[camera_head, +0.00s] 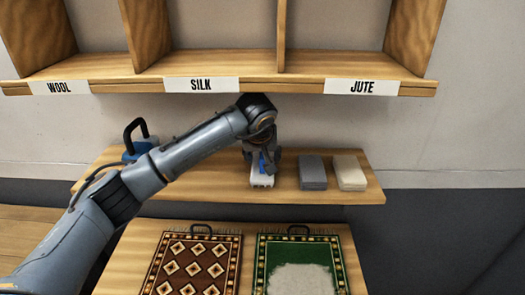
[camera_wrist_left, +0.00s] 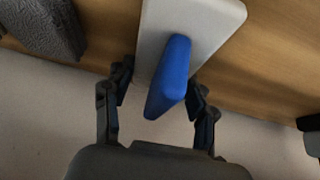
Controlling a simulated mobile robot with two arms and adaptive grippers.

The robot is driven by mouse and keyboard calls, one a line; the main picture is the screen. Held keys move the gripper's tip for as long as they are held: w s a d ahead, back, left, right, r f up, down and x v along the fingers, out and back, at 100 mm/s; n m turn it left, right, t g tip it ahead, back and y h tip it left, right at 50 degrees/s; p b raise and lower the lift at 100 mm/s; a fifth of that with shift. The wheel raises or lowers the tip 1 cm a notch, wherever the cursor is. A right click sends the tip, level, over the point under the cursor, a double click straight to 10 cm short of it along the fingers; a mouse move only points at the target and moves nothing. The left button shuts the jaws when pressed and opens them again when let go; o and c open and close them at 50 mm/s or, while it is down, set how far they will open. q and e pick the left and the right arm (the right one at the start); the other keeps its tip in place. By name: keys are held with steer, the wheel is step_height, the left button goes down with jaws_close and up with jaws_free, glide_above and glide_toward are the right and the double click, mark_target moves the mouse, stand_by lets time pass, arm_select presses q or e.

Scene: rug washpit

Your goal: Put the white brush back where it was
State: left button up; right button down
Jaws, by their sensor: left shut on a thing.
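The white brush (camera_head: 262,181) is on or just above the wooden shelf board (camera_head: 220,187), left of a grey block. It has a blue handle, seen clearly in the left wrist view (camera_wrist_left: 170,78), with the white body (camera_wrist_left: 218,18) beyond it. My left gripper (camera_head: 262,160) reaches down over the brush from above. In the left wrist view its fingers (camera_wrist_left: 158,105) stand on both sides of the blue handle, shut on it. Whether the brush touches the board cannot be told. My right gripper is not in view.
A grey block (camera_head: 313,172) and a beige block (camera_head: 350,172) stand right of the brush. A blue tool with a black handle (camera_head: 138,141) is at the left of the board. Above are cubbies labelled WOOL, SILK (camera_head: 201,85) and JUTE. Two rugs (camera_head: 192,265) (camera_head: 300,265) lie on the lower table.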

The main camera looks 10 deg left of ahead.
arm_select(q)
steer(key=shift+s+a+r, duration=0.1)
steer(key=shift+f+b, duration=0.25)
steer(key=shift+b, duration=0.05)
steer(key=o, duration=1.6)
steer(key=shift+c, duration=0.2)
steer(key=shift+r, duration=0.2)
steer(key=s+b, duration=0.1)
steer(key=s, duration=0.3)
steer(key=s+d+b, duration=0.1)
steer(key=s+b, duration=0.1)
steer(key=s, duration=0.2)
steer(key=s+r+b, duration=0.1)
steer(key=s+b, duration=0.1)
steer(key=s, duration=0.2)
steer(key=shift+d, duration=0.2)
steer(key=shift+s, duration=0.3)
